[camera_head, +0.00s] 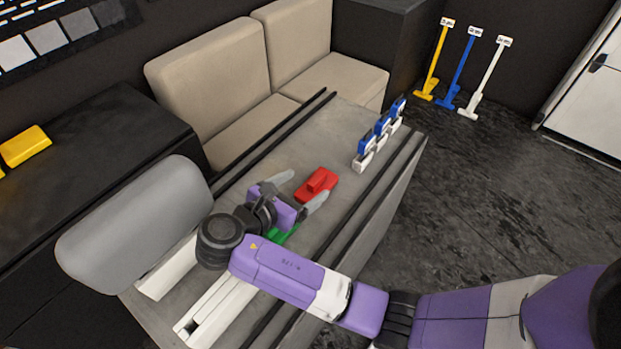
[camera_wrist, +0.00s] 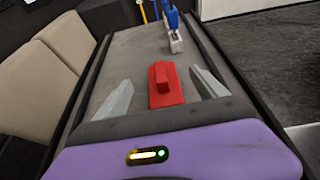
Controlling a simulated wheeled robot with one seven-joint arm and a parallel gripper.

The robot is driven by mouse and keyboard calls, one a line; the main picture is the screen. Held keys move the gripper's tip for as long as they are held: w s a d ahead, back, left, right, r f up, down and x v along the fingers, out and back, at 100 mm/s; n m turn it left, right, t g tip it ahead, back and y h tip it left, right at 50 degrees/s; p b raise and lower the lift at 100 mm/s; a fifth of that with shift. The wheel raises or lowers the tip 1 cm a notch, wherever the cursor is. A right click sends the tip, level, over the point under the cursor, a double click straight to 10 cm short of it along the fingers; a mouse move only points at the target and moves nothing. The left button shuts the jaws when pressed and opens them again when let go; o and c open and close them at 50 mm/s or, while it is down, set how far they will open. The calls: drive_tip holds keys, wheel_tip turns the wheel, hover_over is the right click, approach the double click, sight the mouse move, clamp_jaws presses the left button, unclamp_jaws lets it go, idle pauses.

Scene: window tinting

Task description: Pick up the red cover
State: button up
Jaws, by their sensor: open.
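The red cover (camera_head: 316,185) is a flat red piece with a raised block on top. It lies on the grey table (camera_head: 345,115). In the wrist view the red cover (camera_wrist: 165,88) sits near the middle, between and just beyond my two fingers. My gripper (camera_head: 297,190) is open and empty, with its grey fingers spread toward the cover from the near side. It also shows in the wrist view (camera_wrist: 161,92). I cannot tell the exact height of the fingers above the table.
A green piece (camera_head: 284,236) lies partly hidden under my gripper. Several blue and white pieces (camera_head: 378,137) stand in a row at the table's far end. Dark rails (camera_head: 365,205) run along the table. A beige sofa (camera_head: 215,75) stands behind, and a grey rounded object (camera_head: 135,225) is at left.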

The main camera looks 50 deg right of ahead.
sight(324, 173)
drive_tip(key=x, duration=1)
drive_tip(key=shift+d+p, duration=0.1)
drive_tip(key=shift+p, duration=0.2)
drive_tip(key=c, duration=1.6)
drive_tip(key=shift+r, duration=0.1)
